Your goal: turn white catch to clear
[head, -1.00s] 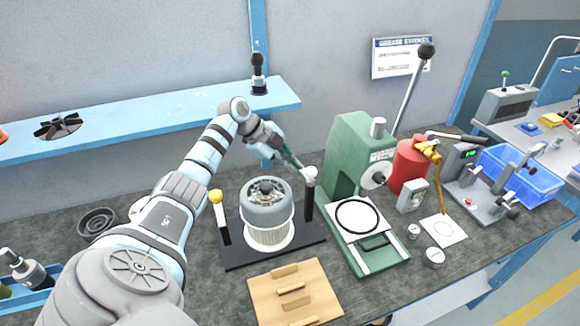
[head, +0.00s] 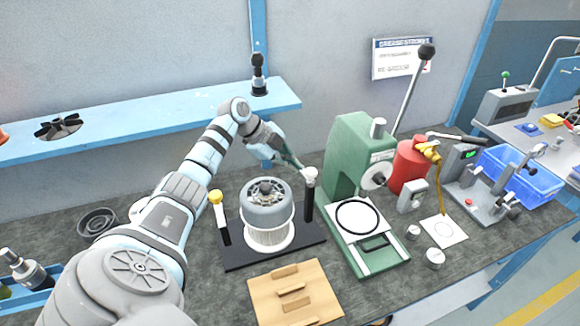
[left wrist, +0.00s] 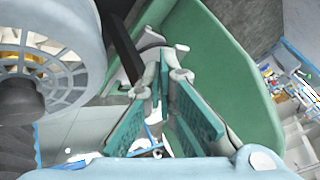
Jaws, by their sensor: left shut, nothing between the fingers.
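The white catch (head: 311,174) is a pale knob on top of a black post at the right side of the blower fixture. The blower (head: 267,208), a grey finned motor housing, stands upright on the dark base plate (head: 236,262). My left gripper (head: 300,167) reaches in from the left with its fingers shut and empty, its tips right beside the white catch; whether they touch is unclear. In the left wrist view the teal-padded fingers (left wrist: 165,75) point at the area beside the dark post (left wrist: 121,48). My right gripper is out of view.
A yellow-topped catch (head: 215,197) stands on the fixture's left side. The green press (head: 350,150) is close to the right of the white catch. A wooden block board (head: 263,302) lies in front. A blue shelf (head: 190,112) runs behind.

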